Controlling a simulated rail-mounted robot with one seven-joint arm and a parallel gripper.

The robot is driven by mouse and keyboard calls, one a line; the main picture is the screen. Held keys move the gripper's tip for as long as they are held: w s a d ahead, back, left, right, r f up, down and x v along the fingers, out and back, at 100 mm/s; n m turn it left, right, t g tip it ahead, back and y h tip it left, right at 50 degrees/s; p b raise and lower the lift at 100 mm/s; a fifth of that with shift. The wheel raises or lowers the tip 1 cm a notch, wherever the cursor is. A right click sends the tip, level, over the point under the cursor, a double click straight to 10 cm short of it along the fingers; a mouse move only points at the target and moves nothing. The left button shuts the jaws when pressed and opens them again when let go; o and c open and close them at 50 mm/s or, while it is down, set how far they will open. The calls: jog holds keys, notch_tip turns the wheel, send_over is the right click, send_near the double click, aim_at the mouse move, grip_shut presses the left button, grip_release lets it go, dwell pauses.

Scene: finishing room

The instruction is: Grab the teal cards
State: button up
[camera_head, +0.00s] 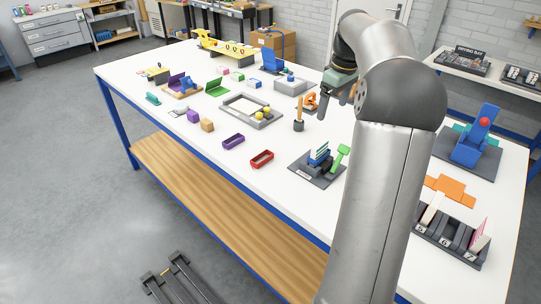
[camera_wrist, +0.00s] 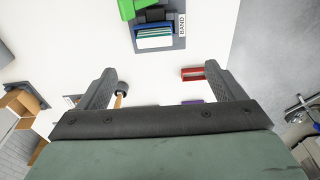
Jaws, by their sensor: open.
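Several upright cards with blue, white and teal-looking edges (camera_head: 319,153) stand in a dark holder (camera_head: 304,172) on the white table, left of my arm. My gripper (camera_head: 338,100) is above the table, behind the holder in the head view. In the wrist view its two fingers (camera_wrist: 158,72) are wide apart with nothing between them, and the cards lie beyond the fingertips.
A green upright piece (camera_head: 341,155) stands on the holder right beside the cards. A wooden-handled tool (camera_head: 298,115), a red tray (camera_head: 262,159) and a purple tray (camera_head: 233,141) are nearby. A rack with pale cards (camera_head: 452,240) stands right of my arm.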

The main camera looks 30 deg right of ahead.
jog(key=p, duration=0.1)
send_near(321, 143)
jog(key=f, duration=0.3)
jog(key=a+f, duration=0.1)
jog(key=f, duration=0.1)
jog(key=shift+s+f, duration=0.2)
jog(key=shift+f, duration=0.15)
jog(key=f, duration=0.1)
jog(key=w+f+p, duration=0.1)
jog(key=f, duration=0.1)
jog(key=f+p, duration=0.1)
jog(key=shift+w+d+f, duration=0.1)
jog(key=shift+w+f, duration=0.15)
jog(key=shift+f, duration=0.45)
jog(key=shift+c, duration=0.3)
jog(key=c, duration=1.3)
